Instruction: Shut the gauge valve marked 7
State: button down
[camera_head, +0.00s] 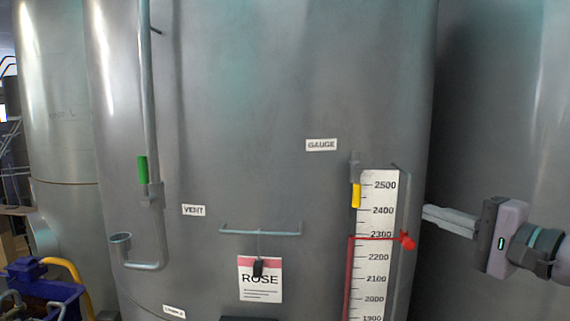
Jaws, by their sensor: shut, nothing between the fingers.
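A gauge valve with a yellow lever (356,195) sits at the top of the level scale on the big steel tank (250,100). Its lever hangs straight down, in line with the tube. A plate reading GAUGE (321,145) is above left of it. I can read no 7 on or near the valve. My gripper (426,213) comes in from the right, with its fingers pointing left. The fingers are shut and empty, to the right of the scale and apart from the yellow lever.
The white level scale (378,215) carries a red pointer (407,240) just below my fingertips. A ROSE sign (260,283) hangs from a rail (260,233). The vent pipe (147,90) with a green lever (142,170) runs down the left. A blue machine (45,290) stands lower left.

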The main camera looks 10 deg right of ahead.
jog(key=p, duration=0.4)
send_near(356, 185)
jog(key=w+d+f, duration=0.2)
jog(key=w+d, duration=0.2)
jog(key=w, duration=0.1)
jog(key=a, duration=0.1)
jog(key=w+a, duration=0.1)
jog(key=w+a+p, duration=0.1)
jog(key=shift+a+f, duration=0.3)
jog(key=shift+a, duration=0.1)
jog(key=shift+s+f+b, duration=0.1)
jog(key=shift+b, duration=0.2)
jog(key=shift+a+f+m+b, duration=0.15)
jog(key=shift+m+b, duration=0.25)
jog(key=shift+b, duration=0.35)
